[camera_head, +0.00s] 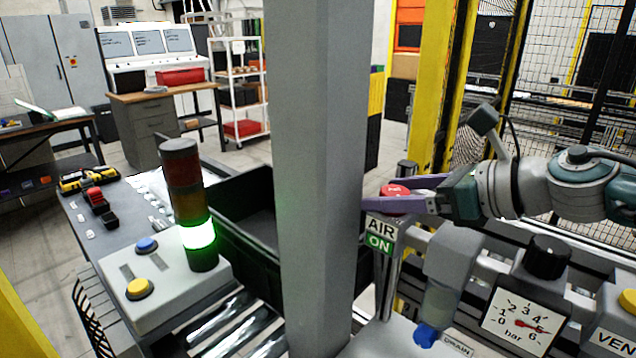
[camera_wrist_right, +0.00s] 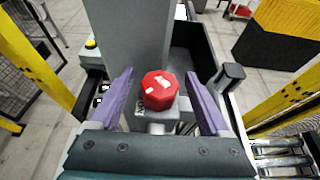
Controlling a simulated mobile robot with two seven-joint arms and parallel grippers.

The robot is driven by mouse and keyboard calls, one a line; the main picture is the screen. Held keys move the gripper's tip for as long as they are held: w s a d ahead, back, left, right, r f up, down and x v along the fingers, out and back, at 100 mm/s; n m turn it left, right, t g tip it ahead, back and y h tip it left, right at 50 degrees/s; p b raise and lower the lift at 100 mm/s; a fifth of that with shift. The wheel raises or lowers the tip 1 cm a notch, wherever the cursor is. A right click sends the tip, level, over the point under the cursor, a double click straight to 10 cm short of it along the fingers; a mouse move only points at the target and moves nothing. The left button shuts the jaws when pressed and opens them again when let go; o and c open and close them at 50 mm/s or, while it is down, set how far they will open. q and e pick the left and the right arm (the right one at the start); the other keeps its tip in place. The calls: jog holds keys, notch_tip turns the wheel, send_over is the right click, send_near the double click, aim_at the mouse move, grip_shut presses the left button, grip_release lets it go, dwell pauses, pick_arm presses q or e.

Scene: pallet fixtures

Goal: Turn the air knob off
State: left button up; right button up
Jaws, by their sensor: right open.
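The air knob (camera_head: 395,190) is red with a pale mark on top, and it sits above a label (camera_head: 380,232) reading AIR with a green ON field. In the right wrist view the red knob (camera_wrist_right: 159,90) stands between the two purple fingers. My right gripper (camera_head: 392,196) is open, with one finger on each side of the knob. A clear gap shows on both sides in the wrist view. My left gripper is not in view.
A thick grey column (camera_head: 318,150) stands just left of the knob. A pressure gauge (camera_head: 522,320) with a black knob (camera_head: 547,257) is at lower right. A signal tower (camera_head: 184,195) glows green on a button box (camera_head: 160,290). A black bin (camera_head: 245,215) is behind the column.

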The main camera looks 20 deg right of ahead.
jog(key=shift+c, duration=0.2)
grip_shut()
dwell(0.4)
